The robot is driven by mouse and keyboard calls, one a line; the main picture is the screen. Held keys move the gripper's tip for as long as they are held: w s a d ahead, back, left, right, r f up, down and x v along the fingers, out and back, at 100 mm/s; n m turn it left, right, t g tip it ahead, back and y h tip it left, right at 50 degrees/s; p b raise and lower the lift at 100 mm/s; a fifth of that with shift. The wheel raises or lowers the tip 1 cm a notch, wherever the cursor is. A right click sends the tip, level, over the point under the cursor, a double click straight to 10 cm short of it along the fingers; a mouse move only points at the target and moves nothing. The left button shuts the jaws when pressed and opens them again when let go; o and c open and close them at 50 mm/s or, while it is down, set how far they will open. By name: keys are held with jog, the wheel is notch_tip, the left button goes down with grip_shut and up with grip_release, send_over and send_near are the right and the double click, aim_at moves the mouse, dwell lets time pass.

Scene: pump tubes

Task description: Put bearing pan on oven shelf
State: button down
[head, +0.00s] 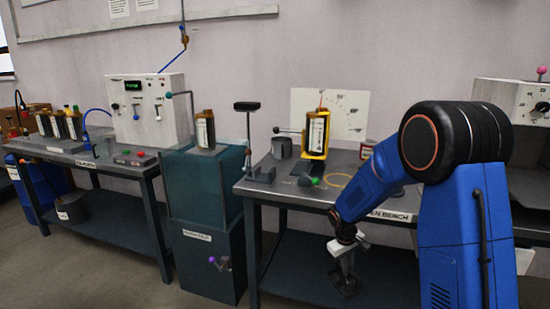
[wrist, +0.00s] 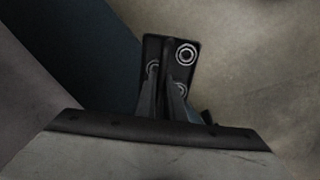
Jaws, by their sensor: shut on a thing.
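The bearing pan (wrist: 151,46) is a small dark tray with a few pale-rimmed rings in it. In the wrist view it lies between my fingertips, and the fingers hide part of it. My gripper (wrist: 167,88) is shut on the pan. In the head view my gripper (head: 345,268) hangs low in front of the bench, below its top, with the dark pan (head: 347,285) at its tips. A white cabinet with a dial and a pink knob, perhaps the oven (head: 535,97), is cut off at the right edge. I cannot make out its shelf.
Further left is another bench (head: 130,165) with a control box (head: 150,105). Open floor shows at the lower left.

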notch_tip(320, 180, down, 20)
jog(key=w+d+m, duration=0.2)
jog(key=m, duration=0.2)
jog(key=shift+w+d+f+m+g, duration=0.15)
jog(key=shift+w+f+m+g, duration=0.1)
jog(key=shift+m+g, duration=0.15)
